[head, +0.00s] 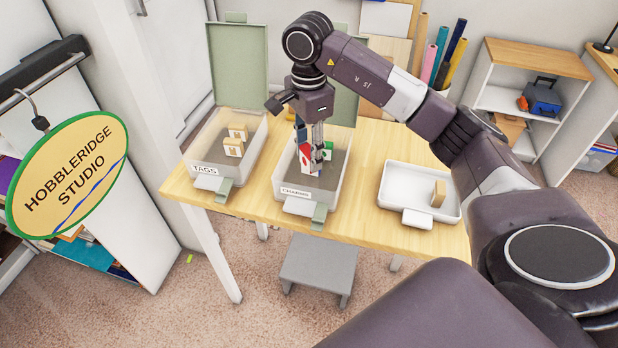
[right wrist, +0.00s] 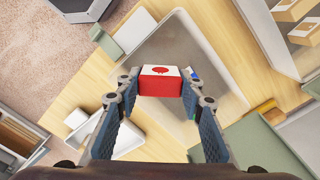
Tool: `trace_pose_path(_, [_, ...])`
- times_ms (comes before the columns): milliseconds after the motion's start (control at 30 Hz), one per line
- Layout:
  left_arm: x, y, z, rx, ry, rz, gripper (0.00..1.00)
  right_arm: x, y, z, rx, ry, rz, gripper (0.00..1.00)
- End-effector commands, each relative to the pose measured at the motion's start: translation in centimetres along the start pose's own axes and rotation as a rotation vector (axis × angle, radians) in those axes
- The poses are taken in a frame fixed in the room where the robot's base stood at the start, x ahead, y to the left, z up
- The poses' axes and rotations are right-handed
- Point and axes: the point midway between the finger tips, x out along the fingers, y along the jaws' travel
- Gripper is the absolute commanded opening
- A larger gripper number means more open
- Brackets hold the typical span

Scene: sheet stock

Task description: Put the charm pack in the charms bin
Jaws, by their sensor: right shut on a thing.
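The charm pack (head: 306,158), red and white with a red mark on its face, is held between the fingers of my right gripper (head: 318,150). It also shows in the right wrist view (right wrist: 160,82), clasped from both sides. The gripper points down at the charms bin (head: 290,205), a clear-sided box with a front label and its green lid (head: 345,104) standing open behind. The pack overlaps the bin's interior; whether it touches the floor I cannot tell. My left gripper is out of view.
Left of the charms bin stands the open TAGS bin (head: 203,182) holding tan packs (head: 234,147). To the right, a white tray (head: 398,180) holds a tan block (head: 438,194). Bare wooden table (head: 369,160) lies between. A grey stool (head: 318,262) stands below the front edge.

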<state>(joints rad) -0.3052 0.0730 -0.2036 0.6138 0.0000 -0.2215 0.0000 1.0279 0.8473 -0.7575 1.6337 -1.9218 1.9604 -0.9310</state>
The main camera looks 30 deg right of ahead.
Motion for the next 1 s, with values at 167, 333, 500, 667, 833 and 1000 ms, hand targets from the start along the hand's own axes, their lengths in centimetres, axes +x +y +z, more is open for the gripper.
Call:
trace_pose_path(167, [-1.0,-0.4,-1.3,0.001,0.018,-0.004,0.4,3.2,0.1,0.0,-0.001,0.0,0.001,0.19])
trace_pose_path(333, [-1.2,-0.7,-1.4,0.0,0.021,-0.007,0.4,4.5,0.0,0.1,-0.001,-0.001,-0.001,0.19])
trace_pose_path(500, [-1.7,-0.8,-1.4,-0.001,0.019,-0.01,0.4,6.4,0.1,0.1,-0.001,-0.001,0.002,0.19])
trace_pose_path(667, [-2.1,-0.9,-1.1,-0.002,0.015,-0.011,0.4,8.5,0.0,0.0,-0.001,-0.001,0.0,0.19])
trace_pose_path(833, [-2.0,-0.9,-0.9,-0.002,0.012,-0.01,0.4,8.7,-0.1,0.0,-0.002,0.0,-0.003,0.19])
trace_pose_path(1000, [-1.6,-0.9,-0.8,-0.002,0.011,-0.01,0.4,9.1,-0.1,0.0,-0.002,0.0,-0.003,0.19])
